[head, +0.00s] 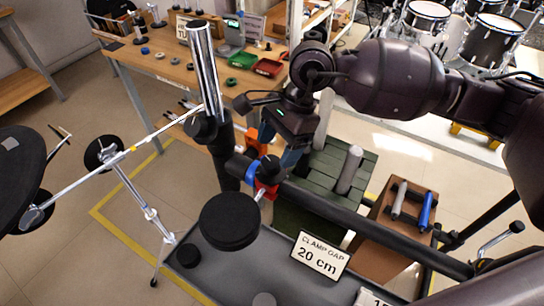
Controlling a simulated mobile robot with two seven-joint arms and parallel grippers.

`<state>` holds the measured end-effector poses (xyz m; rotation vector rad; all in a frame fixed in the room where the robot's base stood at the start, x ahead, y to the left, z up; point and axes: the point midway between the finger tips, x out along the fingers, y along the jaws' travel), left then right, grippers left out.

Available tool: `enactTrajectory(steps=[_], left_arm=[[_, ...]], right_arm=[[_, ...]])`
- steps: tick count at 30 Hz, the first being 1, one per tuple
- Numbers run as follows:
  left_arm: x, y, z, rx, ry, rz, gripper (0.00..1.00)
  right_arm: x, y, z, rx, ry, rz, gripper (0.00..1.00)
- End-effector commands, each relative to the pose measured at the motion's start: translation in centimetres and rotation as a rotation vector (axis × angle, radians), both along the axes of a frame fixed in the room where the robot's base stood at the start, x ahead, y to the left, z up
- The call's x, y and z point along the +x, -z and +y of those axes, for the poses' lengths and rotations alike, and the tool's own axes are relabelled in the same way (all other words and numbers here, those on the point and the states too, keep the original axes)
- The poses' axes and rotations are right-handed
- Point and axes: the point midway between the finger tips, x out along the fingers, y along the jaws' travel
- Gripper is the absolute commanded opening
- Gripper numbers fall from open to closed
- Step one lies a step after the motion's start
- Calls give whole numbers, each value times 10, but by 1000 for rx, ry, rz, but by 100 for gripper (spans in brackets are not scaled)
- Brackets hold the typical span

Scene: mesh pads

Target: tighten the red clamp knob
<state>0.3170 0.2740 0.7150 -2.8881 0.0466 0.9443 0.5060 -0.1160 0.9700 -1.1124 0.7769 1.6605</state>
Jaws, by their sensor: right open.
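A red clamp (266,190) sits on a dark horizontal bar, just right of a thick black post. Its knob is small and partly hidden, and I cannot tell its turn. My right gripper (274,156) comes down from the upper right, with its jaws open just above and beside the red clamp. I cannot tell whether a finger touches it. My left gripper is out of view.
A round black pad (229,221) stands in front of the clamp. The chrome post (206,70) rises left of the gripper. A green slatted crate (365,165) is behind the bar.

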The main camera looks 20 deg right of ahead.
Motion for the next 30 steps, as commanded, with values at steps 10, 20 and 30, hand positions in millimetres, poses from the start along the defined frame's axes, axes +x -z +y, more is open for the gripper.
enactTrajectory(steps=[10, 20, 30], left_arm=[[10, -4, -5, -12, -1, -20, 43], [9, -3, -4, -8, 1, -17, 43], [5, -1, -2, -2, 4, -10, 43]], right_arm=[[-4, 31, 12, 0, 0, 0, 69], [-5, 32, 13, 0, 0, 0, 68], [-5, 32, 13, 0, 0, 0, 20]])
